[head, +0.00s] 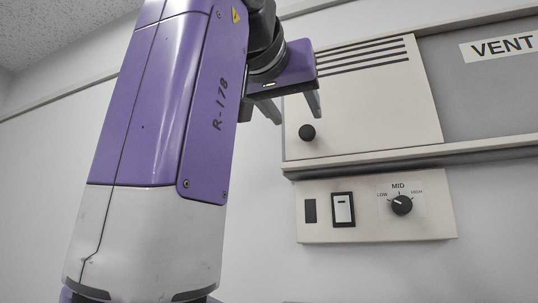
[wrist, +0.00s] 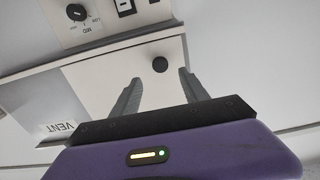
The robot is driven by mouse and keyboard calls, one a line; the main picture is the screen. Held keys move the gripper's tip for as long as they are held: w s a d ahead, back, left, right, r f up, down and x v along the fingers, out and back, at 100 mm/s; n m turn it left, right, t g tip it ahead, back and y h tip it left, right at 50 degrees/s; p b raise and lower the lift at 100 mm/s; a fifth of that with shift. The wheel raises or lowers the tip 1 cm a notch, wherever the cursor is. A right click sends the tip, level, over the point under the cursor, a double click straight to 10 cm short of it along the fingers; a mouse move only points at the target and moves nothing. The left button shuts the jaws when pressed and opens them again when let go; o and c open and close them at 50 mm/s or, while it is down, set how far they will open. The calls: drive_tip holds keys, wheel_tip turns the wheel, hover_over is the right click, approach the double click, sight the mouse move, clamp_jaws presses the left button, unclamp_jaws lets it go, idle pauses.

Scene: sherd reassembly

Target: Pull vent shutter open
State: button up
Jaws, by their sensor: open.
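The vent shutter (head: 375,115) is a cream panel with a black round knob (head: 307,132) at its lower left and dark slots along its top in the head view. It covers the left part of a grey backing marked VENT. In the wrist view the shutter (wrist: 100,90) and its knob (wrist: 160,64) also show. My gripper (head: 292,108) is above and left of the knob in the head view, with its two grey fingers apart and empty. In the wrist view the knob appears beyond the fingertips of my gripper (wrist: 160,74), between their lines, with no contact seen.
A ledge (head: 400,160) runs under the shutter. The grey backing with the VENT label (head: 502,47) is bare to the right of the shutter.

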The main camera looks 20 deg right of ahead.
sight(306, 131)
drive_tip(key=p+x, duration=0.2)
drive_tip(key=x, duration=0.5)
drive_tip(key=shift+w+d+p, duration=0.15)
drive_tip(key=shift+w+p, duration=0.1)
drive_tip(key=shift+p, duration=0.05)
drive_tip(key=shift+c, duration=0.4)
clamp_jaws()
idle(0.7)
